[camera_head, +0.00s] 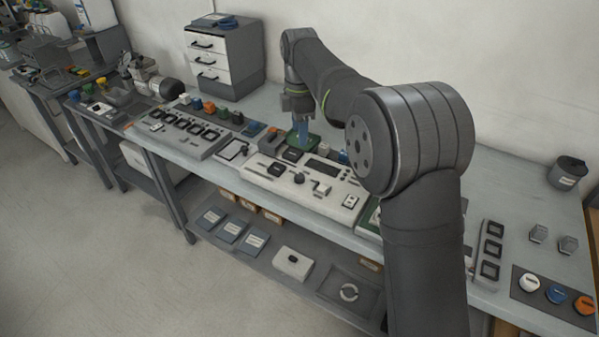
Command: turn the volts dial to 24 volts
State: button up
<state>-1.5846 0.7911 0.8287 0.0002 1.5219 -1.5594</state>
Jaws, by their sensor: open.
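A white control panel (323,206) lies on the workbench in the middle of the picture. It carries a dark round dial (299,178), a dark display (322,167) and several small switches. The lettering is too small to read, so I cannot tell which control is the volts dial or where it points. My gripper (302,138) hangs above the back of the panel, pointing down beside a green board (312,143). It is small in view and apart from the dark dial, with nothing visible in it.
My arm covers the bench right of the panel. A grey switch box (180,131) and a clipboard (233,151) lie to the left. A white drawer cabinet (222,58) stands behind. Several coloured knobs (557,293) sit at the right front.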

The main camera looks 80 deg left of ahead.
aim_at(300, 176)
notch_tip(300, 176, down, 15)
jog(key=shift+f, duration=0.15)
jog(key=shift+c, duration=0.2)
jog(key=c, duration=0.9)
